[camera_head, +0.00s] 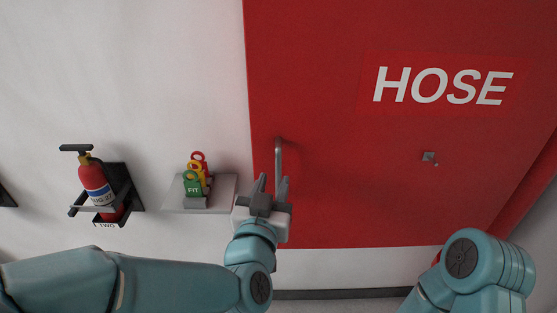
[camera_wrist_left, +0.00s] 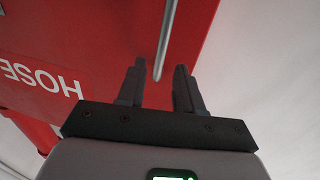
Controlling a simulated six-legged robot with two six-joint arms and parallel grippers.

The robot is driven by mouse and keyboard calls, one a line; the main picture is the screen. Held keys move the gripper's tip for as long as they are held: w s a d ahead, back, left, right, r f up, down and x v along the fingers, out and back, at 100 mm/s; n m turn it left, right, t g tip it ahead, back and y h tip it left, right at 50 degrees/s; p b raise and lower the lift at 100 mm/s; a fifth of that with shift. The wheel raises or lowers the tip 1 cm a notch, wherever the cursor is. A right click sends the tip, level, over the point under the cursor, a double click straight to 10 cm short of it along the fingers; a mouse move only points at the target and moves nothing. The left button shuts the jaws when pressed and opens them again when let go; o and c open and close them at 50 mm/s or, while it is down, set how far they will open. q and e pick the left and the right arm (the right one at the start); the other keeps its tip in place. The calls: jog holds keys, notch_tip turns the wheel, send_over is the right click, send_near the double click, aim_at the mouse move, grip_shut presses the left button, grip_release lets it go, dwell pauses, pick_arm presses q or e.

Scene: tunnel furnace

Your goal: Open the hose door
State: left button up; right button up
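The red hose door (camera_head: 345,170) with white HOSE lettering fills the right half of the head view and looks shut. Its grey bar handle (camera_head: 279,158) stands upright near the door's left edge. My left gripper (camera_head: 271,184) is at the handle's lower end, fingers pointing up. In the left wrist view the gripper (camera_wrist_left: 157,82) is open, and the handle (camera_wrist_left: 166,45) ends between or just beyond the fingertips. I cannot tell whether they touch. The door (camera_wrist_left: 100,40) also shows there. My right arm shows at lower right, but its gripper is out of view.
A fire extinguisher (camera_head: 97,185) hangs in a black wall bracket (camera_head: 128,180) at left. A small grey shelf (camera_head: 222,190) holds red, yellow and green tags (camera_head: 193,184), left of my left gripper. A small metal fitting (camera_head: 428,157) sits on the door below the lettering.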

aim_at(278, 169)
pick_arm(q)
jog(key=w, duration=0.3)
jog(key=w+d+p, duration=0.1)
jog(key=w, duration=0.2)
jog(key=shift+d+p, duration=0.1)
jog(key=shift+p, duration=0.2)
jog(key=shift+w+f, duration=0.1)
jog(key=shift+w, duration=0.05)
jog(key=c, duration=0.4)
grip_shut()
